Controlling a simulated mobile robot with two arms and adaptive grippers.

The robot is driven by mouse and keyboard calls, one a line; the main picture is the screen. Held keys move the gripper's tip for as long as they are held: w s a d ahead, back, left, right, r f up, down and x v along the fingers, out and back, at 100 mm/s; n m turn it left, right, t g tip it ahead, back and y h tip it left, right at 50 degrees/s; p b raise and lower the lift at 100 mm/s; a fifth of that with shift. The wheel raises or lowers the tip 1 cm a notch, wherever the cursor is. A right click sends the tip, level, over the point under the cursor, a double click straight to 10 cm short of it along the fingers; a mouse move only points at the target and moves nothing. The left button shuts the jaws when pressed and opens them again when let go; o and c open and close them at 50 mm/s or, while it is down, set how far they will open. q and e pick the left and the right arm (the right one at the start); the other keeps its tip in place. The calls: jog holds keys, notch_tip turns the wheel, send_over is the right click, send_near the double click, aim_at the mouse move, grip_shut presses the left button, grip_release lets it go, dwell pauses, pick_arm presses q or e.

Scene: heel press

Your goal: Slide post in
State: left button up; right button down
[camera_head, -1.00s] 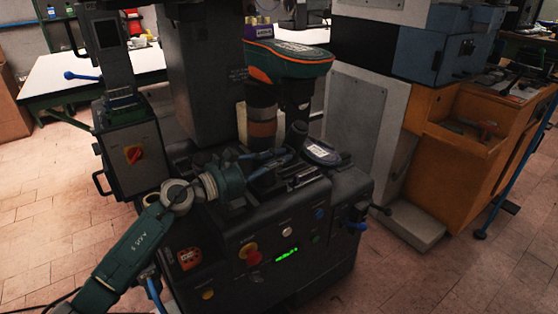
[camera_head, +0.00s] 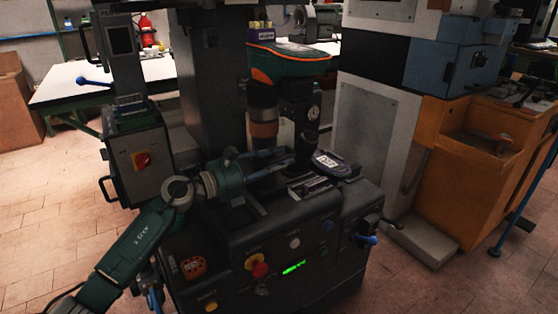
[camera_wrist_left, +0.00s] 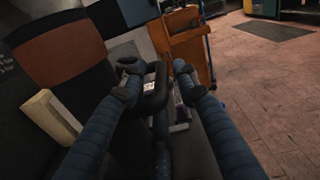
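The dark upright post (camera_head: 300,115) stands under the green and orange shoe (camera_head: 290,65) on the press (camera_head: 330,210). A black foot with a white label (camera_head: 327,163) sits low at its front right; a black labelled part also shows in the wrist view (camera_wrist_left: 152,86). My left gripper (camera_head: 288,158) reaches in from the left at the base of the post. In the wrist view its blue fingers (camera_wrist_left: 157,72) are spread with a gap between their tips, around or in front of the labelled part; contact cannot be told. My right gripper is not in view.
A brown-banded column (camera_head: 264,120) stands left of the post. The press front has a red button (camera_head: 258,268) and a blue-knobbed lever (camera_head: 368,240). An orange cabinet (camera_head: 475,165) stands at right, a white table (camera_head: 70,85) behind at left. Open floor lies both sides.

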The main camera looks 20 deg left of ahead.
pick_arm(q)
jog(key=shift+r, duration=0.15)
jog(key=v, duration=1.2)
jog(key=shift+o, duration=0.2)
